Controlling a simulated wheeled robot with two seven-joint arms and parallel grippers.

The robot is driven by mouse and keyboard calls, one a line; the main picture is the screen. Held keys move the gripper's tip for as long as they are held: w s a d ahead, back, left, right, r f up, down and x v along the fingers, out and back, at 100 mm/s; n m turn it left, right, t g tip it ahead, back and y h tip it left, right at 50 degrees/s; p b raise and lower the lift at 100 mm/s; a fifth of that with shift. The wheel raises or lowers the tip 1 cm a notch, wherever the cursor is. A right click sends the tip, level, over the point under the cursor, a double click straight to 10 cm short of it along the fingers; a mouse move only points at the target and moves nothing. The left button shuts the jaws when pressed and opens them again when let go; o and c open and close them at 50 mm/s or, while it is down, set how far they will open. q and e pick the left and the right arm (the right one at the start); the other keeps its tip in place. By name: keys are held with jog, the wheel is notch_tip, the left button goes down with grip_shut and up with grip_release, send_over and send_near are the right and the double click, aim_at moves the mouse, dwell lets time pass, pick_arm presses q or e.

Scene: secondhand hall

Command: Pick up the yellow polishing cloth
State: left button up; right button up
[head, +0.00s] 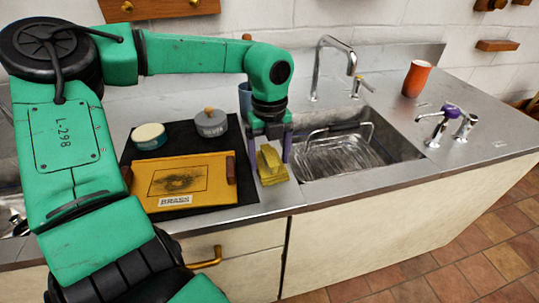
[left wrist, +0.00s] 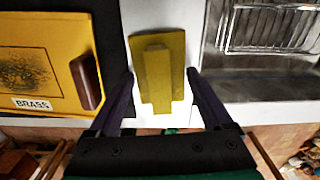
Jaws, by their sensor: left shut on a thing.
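The yellow polishing cloth (head: 270,164) is folded, with a raised ridge along its middle. It is at the strip of steel counter between the dark mat and the sink. It also shows in the left wrist view (left wrist: 161,80). My left gripper (head: 268,150) points down over it and is shut on it, with one purple finger at each side. I cannot tell whether the cloth is clear of the counter. My right gripper is not in view.
Left of the cloth, a yellow board marked BRASS (head: 180,197) with wooden grips lies on a dark mat (head: 243,190). A round tin (head: 149,137) and a grey lidded pot (head: 211,123) stand behind it. The sink (head: 345,155) with a wire rack and tap (head: 318,70) is right.

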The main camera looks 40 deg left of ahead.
aim_at(270, 155)
pick_arm(q)
notch_tip(270, 155, up, 20)
jog(key=shift+p, duration=0.4)
jog(key=o, duration=0.7)
jog(key=c, duration=0.5)
jog(key=shift+c, duration=0.2)
